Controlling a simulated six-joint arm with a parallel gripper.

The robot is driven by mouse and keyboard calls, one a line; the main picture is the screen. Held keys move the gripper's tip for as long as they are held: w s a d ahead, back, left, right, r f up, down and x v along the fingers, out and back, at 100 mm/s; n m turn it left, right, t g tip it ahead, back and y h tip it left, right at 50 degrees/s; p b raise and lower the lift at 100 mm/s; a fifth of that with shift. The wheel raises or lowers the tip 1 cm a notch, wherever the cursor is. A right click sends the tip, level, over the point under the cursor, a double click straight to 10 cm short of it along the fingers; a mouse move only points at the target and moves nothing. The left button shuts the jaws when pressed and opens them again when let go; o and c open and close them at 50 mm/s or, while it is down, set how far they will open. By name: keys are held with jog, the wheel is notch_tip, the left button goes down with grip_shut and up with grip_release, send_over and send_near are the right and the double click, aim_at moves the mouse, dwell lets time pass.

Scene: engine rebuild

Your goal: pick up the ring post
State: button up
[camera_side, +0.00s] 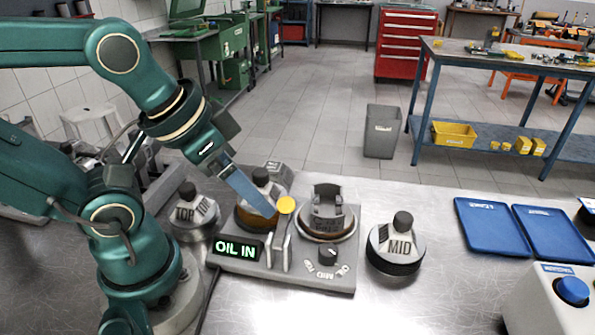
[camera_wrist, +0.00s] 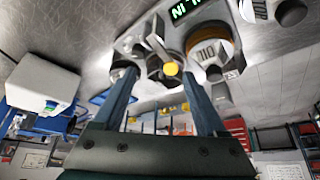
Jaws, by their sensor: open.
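A slim post with a round yellow cap (camera_side: 286,205), which I take to be the ring post, stands upright on the grey fixture (camera_side: 325,284). The cap also shows in the wrist view (camera_wrist: 171,69), between the tips of my two blue fingers and a little right of their middle. My gripper (camera_side: 272,209) is open and empty. It reaches down from the upper left, its tip close to the cap. I cannot tell whether a finger touches the post. In the side view one finger hides the other and part of a brown-based weight behind.
A TOP weight (camera_side: 194,214) stands left, a MID weight (camera_side: 396,243) right. Blue trays (camera_side: 494,232) lie farther right. The front middle table is clear.

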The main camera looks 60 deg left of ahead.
jog(key=shift+s, duration=0.1)
jog(key=m+g+y, duration=0.6)
jog(key=m+y, duration=0.5)
jog(key=m, duration=0.4)
send_over(264, 180)
jog(key=s+d, duration=0.2)
jog(key=s, duration=0.1)
jog(key=f, duration=0.2)
jog(key=w+d+f+m+y, duration=0.1)
jog(key=m, duration=0.1)
jog(key=w+d+f+m+t+y, duration=0.1)
jog(key=f, duration=0.1)
jog(key=shift+w+d+m+t, duration=0.3)
jog(key=shift+d+m, duration=0.05)
jog(key=shift+m, duration=0.05)
jog(key=shift+d+f, duration=0.2)
jog(key=shift+s+a+f+m+y, duration=0.1)
jog(key=shift+f+m+y, duration=0.05)
jog(key=shift+m+y, duration=0.15)
jog(key=shift+x, duration=2.35)
grip_shut()
